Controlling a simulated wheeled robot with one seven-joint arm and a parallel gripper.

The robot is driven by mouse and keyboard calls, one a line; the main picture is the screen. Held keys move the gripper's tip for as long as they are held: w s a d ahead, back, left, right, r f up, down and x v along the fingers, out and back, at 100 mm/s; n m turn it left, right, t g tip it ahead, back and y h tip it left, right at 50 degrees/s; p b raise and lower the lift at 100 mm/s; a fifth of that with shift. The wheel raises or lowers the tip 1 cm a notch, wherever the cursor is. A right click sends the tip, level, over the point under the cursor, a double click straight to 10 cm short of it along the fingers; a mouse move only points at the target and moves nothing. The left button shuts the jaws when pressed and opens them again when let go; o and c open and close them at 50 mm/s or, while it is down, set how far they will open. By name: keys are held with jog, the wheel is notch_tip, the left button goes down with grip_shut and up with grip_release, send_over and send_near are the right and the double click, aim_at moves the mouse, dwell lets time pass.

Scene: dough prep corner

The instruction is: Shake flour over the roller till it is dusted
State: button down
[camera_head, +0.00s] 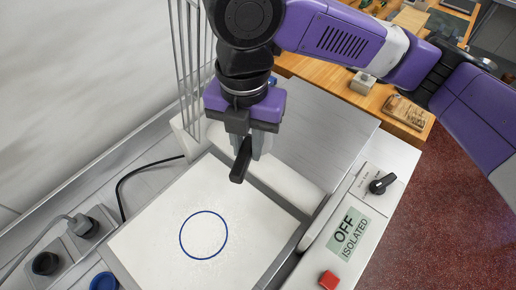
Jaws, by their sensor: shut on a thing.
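My gripper (246,140) points down over the dough machine, near its pale roller (287,183). It is shut on a dark, bar-shaped thing (239,166), whose near end sticks out towards the camera. I cannot tell whether this is the flour shaker's handle; no shaker body shows clearly. The roller lies across the machine behind the white board, and my gripper hides part of it. I cannot tell how much flour is on it. The white board (150,240) bears a blue circle (204,235) with faint pale speckles inside.
A grey panel (325,130) rises behind the roller. The right housing has a black knob (382,183), an "OFF ISOLATED" sign (348,232) and a red button (329,280). A wire rack (190,60) stands close on the left. A black cable (122,190) runs beside the board.

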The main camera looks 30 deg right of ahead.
jog(key=shift+w, duration=0.25)
jog(key=s, duration=0.2)
jog(key=s+d, duration=0.1)
jog(key=shift+s, duration=0.4)
jog(key=shift+w+a, duration=0.3)
jog(key=shift+w, duration=0.7)
jog(key=shift+w+a, duration=0.25)
jog(key=shift+w, duration=0.7)
jog(key=shift+s, duration=0.1)
